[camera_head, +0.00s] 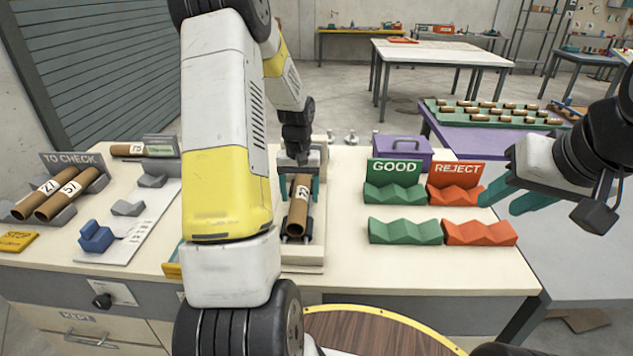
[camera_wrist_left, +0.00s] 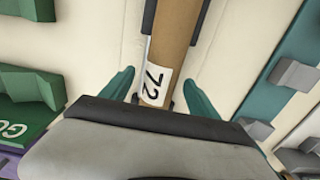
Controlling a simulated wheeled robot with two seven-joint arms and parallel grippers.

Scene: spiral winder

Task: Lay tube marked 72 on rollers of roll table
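The brown tube marked 72 (camera_head: 298,212) lies lengthwise on the roll table (camera_head: 303,258), on its dark rollers. The wrist view shows the tube (camera_wrist_left: 172,40) with its white 72 label, and a dark roller along its left side. My left gripper (camera_head: 299,186) is over the tube's far end. In the left wrist view its two teal fingers (camera_wrist_left: 158,92) stand apart on either side of the tube, with gaps, so it is open. My right gripper (camera_head: 515,197) is at the right, empty, its teal fingers apart. My left arm hides part of the bench.
A TO CHECK rack (camera_head: 75,160) at the left holds two tubes. Green GOOD cradles (camera_head: 404,232) and red REJECT cradles (camera_head: 480,233) stand right of the roll table. A purple box (camera_head: 405,148) is behind them. The front right bench top is clear.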

